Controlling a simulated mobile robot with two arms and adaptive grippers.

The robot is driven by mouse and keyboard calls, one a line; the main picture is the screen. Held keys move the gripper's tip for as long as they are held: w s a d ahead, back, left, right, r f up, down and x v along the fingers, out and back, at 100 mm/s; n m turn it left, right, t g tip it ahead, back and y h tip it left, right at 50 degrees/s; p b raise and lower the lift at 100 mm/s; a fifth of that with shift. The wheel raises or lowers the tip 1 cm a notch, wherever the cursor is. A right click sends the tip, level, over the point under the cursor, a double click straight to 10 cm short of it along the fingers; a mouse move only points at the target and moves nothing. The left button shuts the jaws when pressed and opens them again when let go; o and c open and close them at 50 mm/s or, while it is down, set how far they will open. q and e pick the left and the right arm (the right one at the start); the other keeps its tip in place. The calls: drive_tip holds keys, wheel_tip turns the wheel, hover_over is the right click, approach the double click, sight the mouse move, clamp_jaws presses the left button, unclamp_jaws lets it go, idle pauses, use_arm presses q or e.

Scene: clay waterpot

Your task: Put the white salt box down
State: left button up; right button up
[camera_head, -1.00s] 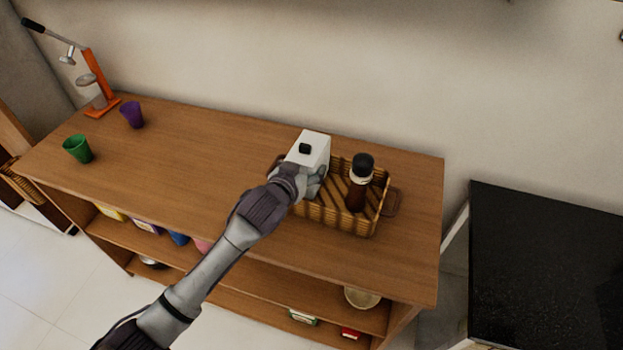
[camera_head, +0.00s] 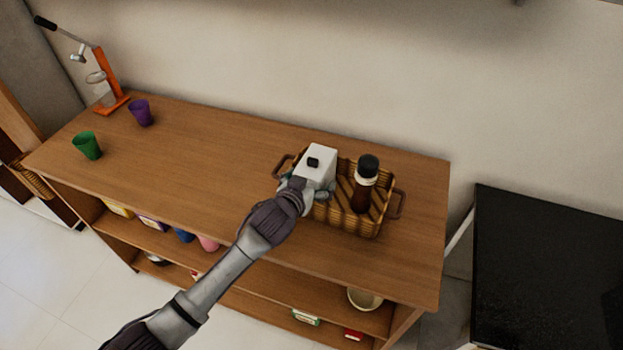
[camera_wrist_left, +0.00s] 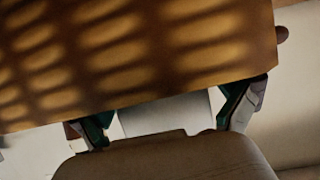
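The white salt box (camera_head: 320,160), with a small black patch on top, stands upright at the left end of the wicker basket (camera_head: 345,219). Whether its base rests on the basket floor is hidden. My left gripper (camera_head: 307,189) is around the box, its fingers spread on either side. In the left wrist view the white box (camera_wrist_left: 165,115) shows between the two angled fingers (camera_wrist_left: 172,112), with a small gap beside the right one. The slatted basket (camera_wrist_left: 150,55) fills the upper part there. My right gripper is not in view.
A dark bottle with a black cap (camera_head: 364,182) stands in the basket, right of the box. A green cup (camera_head: 87,146), a purple cup (camera_head: 141,113) and an orange press (camera_head: 109,80) are at the left of the wooden table (camera_head: 215,150). The table's middle is clear.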

use_arm(q)
drive_tip(key=shift+r, duration=0.2)
drive_tip(key=shift+s+a, duration=0.15)
drive_tip(key=shift+s, duration=0.15)
drive_tip(key=v, duration=1.1)
drive_tip(key=shift+r+b, duration=0.15)
drive_tip(key=shift+b, duration=0.25)
